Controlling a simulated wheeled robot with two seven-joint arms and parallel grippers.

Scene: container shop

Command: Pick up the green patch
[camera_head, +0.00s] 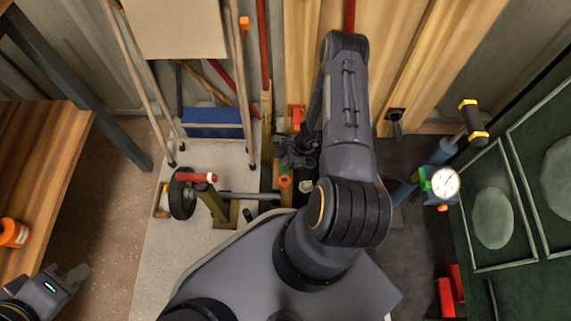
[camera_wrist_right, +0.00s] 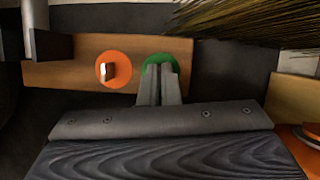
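The green patch (camera_wrist_right: 160,57) is a round disc on a wooden strip (camera_wrist_right: 205,62) in the right wrist view. My right gripper (camera_wrist_right: 159,72) is in front of it, with its fingers close together over the disc's middle and lower part. They appear shut on the patch's raised centre, which they hide. In the head view my right gripper (camera_head: 297,153) is low at the back, partly behind my arm. My left gripper (camera_head: 72,271) is open and empty at the lower left.
An orange patch (camera_wrist_right: 113,70) with a small tab is on the same strip, left of the green one. Broom bristles (camera_wrist_right: 245,22) hang close above. A wooden table (camera_head: 40,165) stands left, and a green cabinet (camera_head: 510,245) with a dial gauge (camera_head: 445,183) beside it stands right.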

